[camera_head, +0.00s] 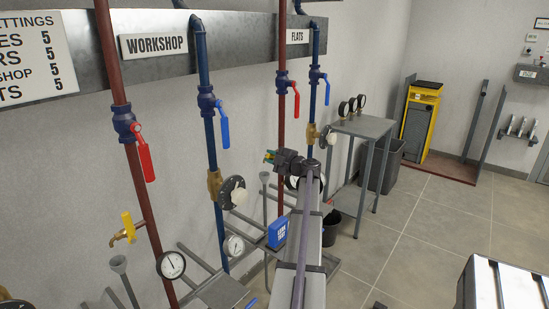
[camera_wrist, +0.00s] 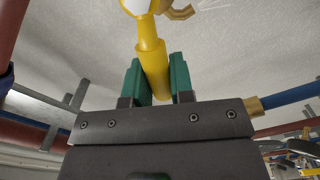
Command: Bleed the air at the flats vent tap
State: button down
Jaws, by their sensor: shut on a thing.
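My gripper (camera_head: 268,157) is at the red pipe below the FLATS sign (camera_head: 298,35). In the wrist view, its green fingers (camera_wrist: 160,80) are shut on a yellow tap lever (camera_wrist: 149,45), one finger on each side. A brass part (camera_wrist: 181,12), which looks like the tap's spout, shows beyond the lever. The tap body is mostly hidden in the head view. A grey funnel (camera_head: 265,177) stands below my gripper. I cannot tell whether water or air is coming out.
Another brass tap with a yellow lever (camera_head: 128,226) is on the workshop red pipe, at left. Red-handled (camera_head: 296,100) and blue-handled (camera_head: 326,92) valves sit above my gripper. A blue container (camera_head: 277,233) and a black bucket (camera_head: 331,228) are below.

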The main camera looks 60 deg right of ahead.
jog(key=c, duration=1)
grip_release()
jog(key=s, duration=0.3)
jog(key=s+a, duration=0.1)
jog(key=s, duration=0.6)
jog(key=shift+s+a, duration=0.15)
jog(key=shift+s, duration=0.2)
